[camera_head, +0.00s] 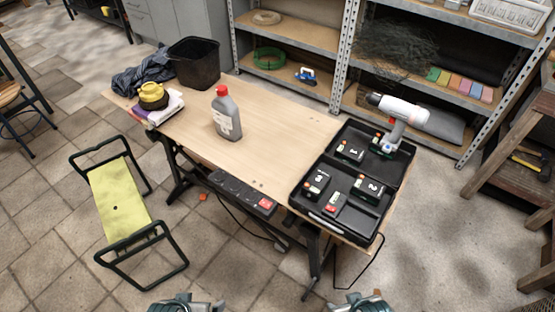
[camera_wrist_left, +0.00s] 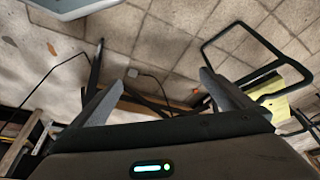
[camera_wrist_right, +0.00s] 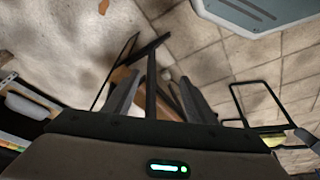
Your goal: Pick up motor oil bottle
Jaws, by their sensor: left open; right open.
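The motor oil bottle (camera_head: 226,115) is grey with a red cap and a pale label. It stands upright on the wooden workbench (camera_head: 270,120), left of the middle of the top in the head view. My left gripper (camera_head: 188,305) and my right gripper (camera_head: 362,303) show only in part at the bottom edge of the head view, well in front of the bench and far from the bottle. In the left wrist view the left fingers (camera_wrist_left: 155,100) are apart with nothing between them. In the right wrist view the right fingers (camera_wrist_right: 158,95) are also apart and empty. Neither wrist view shows the bottle.
An open black case (camera_head: 347,215) with batteries and a white drill (camera_head: 398,110) lies on the right of the bench. A black bin (camera_head: 194,62), a dark cloth (camera_head: 143,75) and a yellow-topped item (camera_head: 152,95) are at the back left. A folding stool (camera_head: 118,195) stands left of the bench.

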